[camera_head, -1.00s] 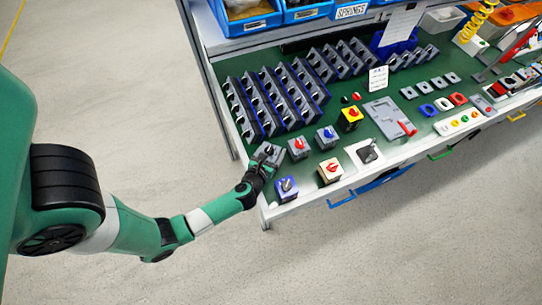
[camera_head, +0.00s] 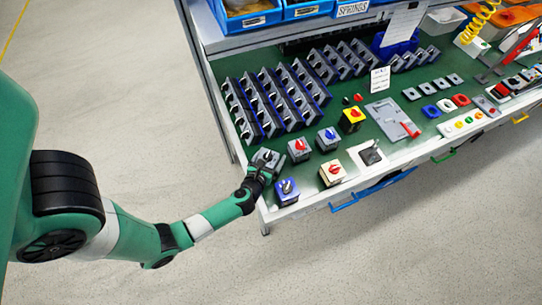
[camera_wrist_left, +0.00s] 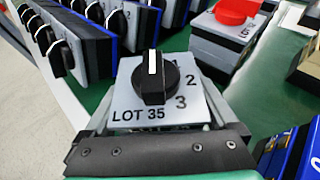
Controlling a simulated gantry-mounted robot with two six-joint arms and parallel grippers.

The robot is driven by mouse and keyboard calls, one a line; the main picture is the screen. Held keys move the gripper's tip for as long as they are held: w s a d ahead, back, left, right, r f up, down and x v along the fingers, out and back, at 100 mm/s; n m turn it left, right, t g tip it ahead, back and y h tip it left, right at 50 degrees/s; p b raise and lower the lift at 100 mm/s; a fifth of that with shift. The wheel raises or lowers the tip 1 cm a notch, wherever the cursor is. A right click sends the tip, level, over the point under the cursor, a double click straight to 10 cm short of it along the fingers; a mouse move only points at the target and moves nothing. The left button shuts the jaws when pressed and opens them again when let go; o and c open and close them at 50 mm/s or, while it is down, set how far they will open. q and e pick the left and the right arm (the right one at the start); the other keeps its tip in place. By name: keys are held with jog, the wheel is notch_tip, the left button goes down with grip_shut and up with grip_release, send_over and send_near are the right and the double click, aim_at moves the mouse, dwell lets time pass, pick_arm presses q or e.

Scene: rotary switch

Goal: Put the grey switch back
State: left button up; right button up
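A grey switch (camera_head: 266,158) with a black knob sits at the left front corner of the green bench top. In the left wrist view the switch (camera_wrist_left: 154,88) fills the middle; its face reads LOT 35 with 1, 2 and 3, and the knob's white line points away from the gripper. My left gripper (camera_head: 260,168) is right at its near side. My right gripper is not in view.
A grey switch with a red knob (camera_head: 299,149) stands close to the right. A blue switch (camera_head: 287,192) and a cream switch (camera_head: 332,172) stand near the front edge. Racks of switches (camera_head: 268,98) stand behind.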

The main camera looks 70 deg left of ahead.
pick_arm(q)
jog(key=shift+r, duration=0.15)
jog(key=shift+s+d+r, duration=0.2)
jog(key=shift+d, duration=0.1)
jog(key=p+v, duration=0.2)
jog(key=v, duration=0.8)
jog(key=shift+s+d+p, duration=0.1)
jog(key=shift+s+p, duration=0.05)
jog(key=shift+p, duration=0.25)
jog(key=shift+s+d+r, duration=0.2)
jog(key=shift+s+d, duration=0.05)
jog(key=shift+s, duration=0.1)
